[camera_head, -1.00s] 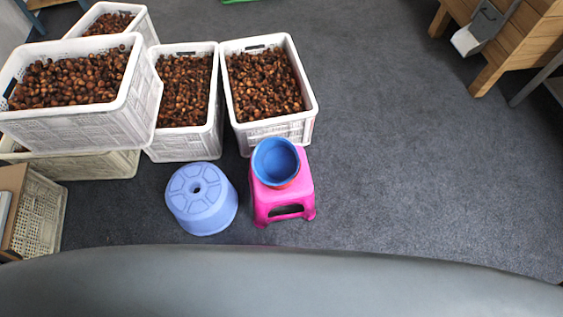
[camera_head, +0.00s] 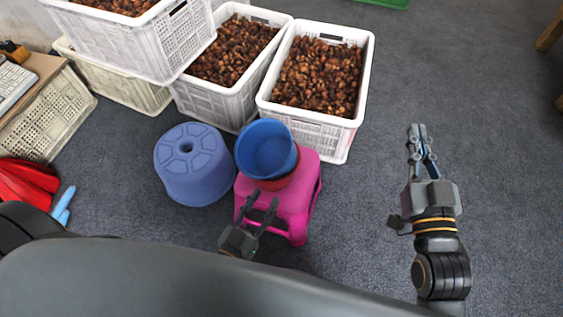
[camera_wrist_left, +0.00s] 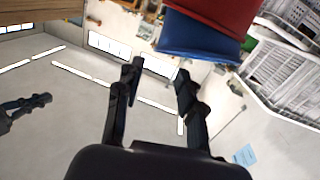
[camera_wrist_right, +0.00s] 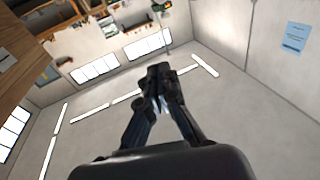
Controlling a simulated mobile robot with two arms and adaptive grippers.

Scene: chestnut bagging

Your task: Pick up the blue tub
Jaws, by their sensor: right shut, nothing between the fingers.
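The blue tub (camera_head: 265,148) sits nested in a red tub (camera_head: 281,182) on the pink stool (camera_head: 305,193). The blue rim and red body also show at the top of the left wrist view (camera_wrist_left: 198,38). My left gripper (camera_head: 263,202) is open and empty, just below the tubs in the head view and in front of the stool. A gap shows between it and the tub in the left wrist view. My right gripper (camera_head: 417,132) is shut and empty, out to the right over bare floor; its fingertips meet in the right wrist view (camera_wrist_right: 160,72).
White crates of chestnuts (camera_head: 318,128) stand close behind. Red and light-blue items (camera_head: 28,183) lie at the left.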

